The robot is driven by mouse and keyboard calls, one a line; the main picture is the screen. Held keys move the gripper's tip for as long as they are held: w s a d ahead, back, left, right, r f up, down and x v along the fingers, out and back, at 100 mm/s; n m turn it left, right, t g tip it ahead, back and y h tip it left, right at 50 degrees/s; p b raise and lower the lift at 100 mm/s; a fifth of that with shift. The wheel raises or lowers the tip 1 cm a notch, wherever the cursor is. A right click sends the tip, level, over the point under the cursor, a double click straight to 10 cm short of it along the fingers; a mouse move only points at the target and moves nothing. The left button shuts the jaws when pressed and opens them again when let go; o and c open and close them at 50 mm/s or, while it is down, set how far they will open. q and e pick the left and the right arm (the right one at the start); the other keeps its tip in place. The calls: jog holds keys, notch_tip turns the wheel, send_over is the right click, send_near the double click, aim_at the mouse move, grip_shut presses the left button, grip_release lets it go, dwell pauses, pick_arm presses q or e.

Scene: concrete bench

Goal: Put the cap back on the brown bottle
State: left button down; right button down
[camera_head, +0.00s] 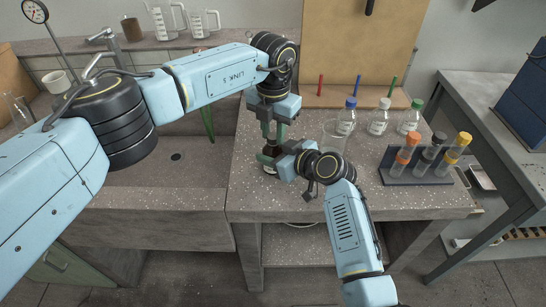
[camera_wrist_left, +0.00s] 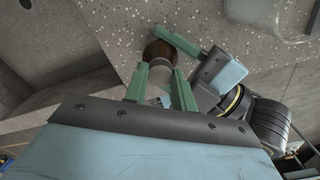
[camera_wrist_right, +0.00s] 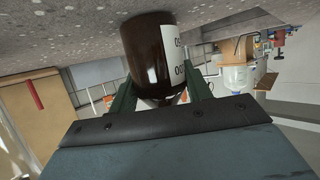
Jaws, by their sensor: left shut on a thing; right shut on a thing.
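The brown bottle (camera_wrist_right: 150,50) stands on the bench. It fills the upper middle of the right wrist view, with a white label on its side. In the head view only a dark part of it (camera_head: 270,152) shows between the grippers. My right gripper (camera_head: 268,162) is shut on the bottle from the side. My left gripper (camera_head: 268,128) is directly above it, pointing down, its fingers shut on a pale thing (camera_wrist_left: 163,76), apparently the cap. The brown bottle (camera_wrist_left: 160,50) shows just beyond these fingers. Whether the cap touches the neck cannot be told.
A clear beaker (camera_head: 332,137) stands close right of my right gripper. Bottles with blue (camera_head: 346,118), white (camera_head: 379,118) and green (camera_head: 410,118) caps stand behind. A rack (camera_head: 415,176) of capped tubes is at the right. A sink (camera_head: 165,165) lies left.

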pick_arm(q)
jog(key=m, duration=0.7)
jog(key=shift+m, duration=0.3)
jog(key=m, duration=0.3)
jog(key=shift+m, duration=0.3)
jog(key=m, duration=0.4)
jog(key=c, duration=1.1)
grip_release()
notch_tip(320, 180, up, 12)
jog(key=shift+s, duration=0.1)
